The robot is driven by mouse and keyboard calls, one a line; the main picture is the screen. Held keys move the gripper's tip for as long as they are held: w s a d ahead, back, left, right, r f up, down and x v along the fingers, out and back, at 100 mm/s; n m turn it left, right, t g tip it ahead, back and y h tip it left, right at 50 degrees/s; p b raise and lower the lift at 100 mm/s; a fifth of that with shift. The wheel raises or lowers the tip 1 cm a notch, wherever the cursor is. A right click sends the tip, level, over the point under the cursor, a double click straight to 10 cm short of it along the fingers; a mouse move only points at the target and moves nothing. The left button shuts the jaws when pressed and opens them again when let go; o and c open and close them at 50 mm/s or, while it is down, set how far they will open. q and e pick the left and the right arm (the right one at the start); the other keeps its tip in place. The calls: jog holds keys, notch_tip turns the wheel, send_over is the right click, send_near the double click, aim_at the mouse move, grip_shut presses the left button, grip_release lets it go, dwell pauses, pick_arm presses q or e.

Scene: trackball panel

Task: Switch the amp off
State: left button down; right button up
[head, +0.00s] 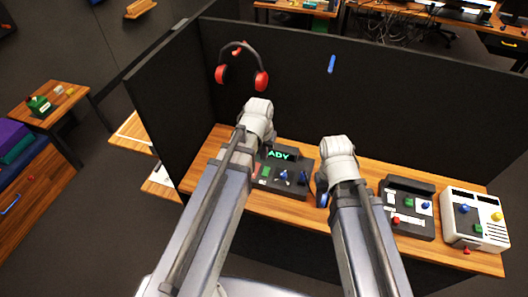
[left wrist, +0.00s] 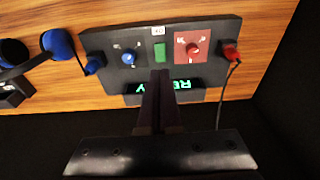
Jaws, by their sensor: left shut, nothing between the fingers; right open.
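A dark amp-like panel with a lit green READY display (head: 285,180) stands on the bench, partly hidden by my left arm in the head view. In the left wrist view the panel (left wrist: 110,72) shows a blue knob (left wrist: 128,57), a green button (left wrist: 160,52) and a red knob (left wrist: 193,50) on a red patch. My left gripper (left wrist: 160,73) is shut and empty; its tips appear over the panel near the green button, contact unclear. My right gripper (head: 338,150) is open beside the panel's right; its fingers are mostly hidden by its arm.
A red plug (left wrist: 231,52) with a cable and a blue plug (left wrist: 95,64) flank the panel. Blue headphones (left wrist: 58,44) lie beside it. Red headphones (head: 241,68) hang on the dark partition. A second dark panel (head: 408,208) and a white box (head: 474,220) stand right.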

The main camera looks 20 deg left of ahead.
aim_at(267, 169)
pick_arm(q)
jog(key=r, duration=0.1)
jog(key=r+p, duration=0.1)
jog(key=shift+s+r, duration=0.2)
jog(key=shift+r, duration=0.1)
pick_arm(e)
notch_tip(267, 169, up, 3)
jog(key=shift+f, duration=0.2)
pick_arm(q)
jog(key=shift+w+d+r+p, duration=0.15)
jog(key=shift+w+p, duration=0.25)
jog(key=shift+w, duration=0.3)
pick_arm(e)
jog(key=shift+r, duration=0.15)
pick_arm(q)
jog(key=f+b, duration=0.4)
jog(key=w+f+b, duration=0.1)
jog(key=f+b, duration=0.3)
jog(key=w+f+b, duration=0.1)
jog(key=f+b, duration=0.4)
pick_arm(e)
notch_tip(267, 169, down, 13)
pick_arm(q)
jog(key=shift+w+f+b, duration=0.1)
jog(key=shift+f+b, duration=0.3)
jog(key=shift+f, duration=0.05)
pick_arm(e)
jog(key=shift+f, duration=0.4)
